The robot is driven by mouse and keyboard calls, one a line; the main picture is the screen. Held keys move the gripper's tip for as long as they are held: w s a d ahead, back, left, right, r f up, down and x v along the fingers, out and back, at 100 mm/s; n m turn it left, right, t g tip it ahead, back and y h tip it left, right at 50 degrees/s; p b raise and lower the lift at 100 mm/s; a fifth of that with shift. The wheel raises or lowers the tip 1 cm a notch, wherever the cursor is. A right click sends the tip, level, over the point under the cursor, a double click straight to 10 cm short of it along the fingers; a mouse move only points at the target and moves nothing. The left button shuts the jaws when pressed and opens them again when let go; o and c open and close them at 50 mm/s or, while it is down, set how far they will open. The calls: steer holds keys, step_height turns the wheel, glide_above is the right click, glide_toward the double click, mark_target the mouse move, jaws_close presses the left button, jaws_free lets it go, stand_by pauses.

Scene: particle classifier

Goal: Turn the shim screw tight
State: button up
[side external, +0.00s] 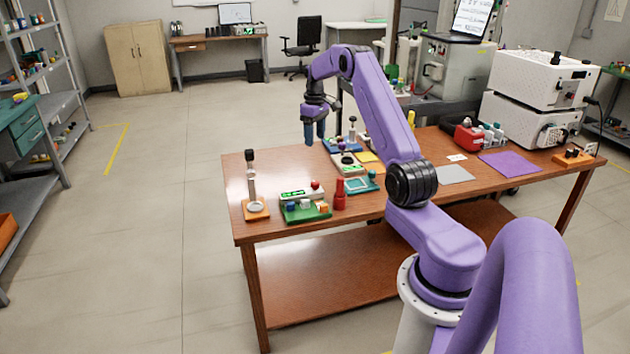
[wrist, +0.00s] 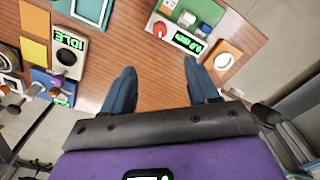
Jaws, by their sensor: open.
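My gripper (side external: 314,140) is open and empty in the side view, held in the air above the far left part of the wooden table. Its two blue fingers also show apart in the wrist view (wrist: 158,70), with bare table between and beyond them. I cannot tell for sure which part is the shim screw. A blue-based unit (side external: 344,142) with small upright posts or knobs stands behind and right of the gripper; it seems to show at the left edge of the wrist view (wrist: 42,80). A light box with a dark knob (wrist: 66,56) and a display reading "IDLE" lies beside it.
A green-based unit (side external: 305,214) with a display, an orange-based stand (side external: 257,212), a red bottle (side external: 340,195) and a teal device (side external: 361,184) stand along the near side. White instruments (side external: 540,80) fill the back right. The far left table corner is clear.

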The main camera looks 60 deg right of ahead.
mark_target(315, 182)
step_height(315, 182, down, 17)
steer(key=shift+f, duration=0.15)
stand_by(0.5)
steer(key=shift+c, duration=0.2)
steer(key=c, duration=1)
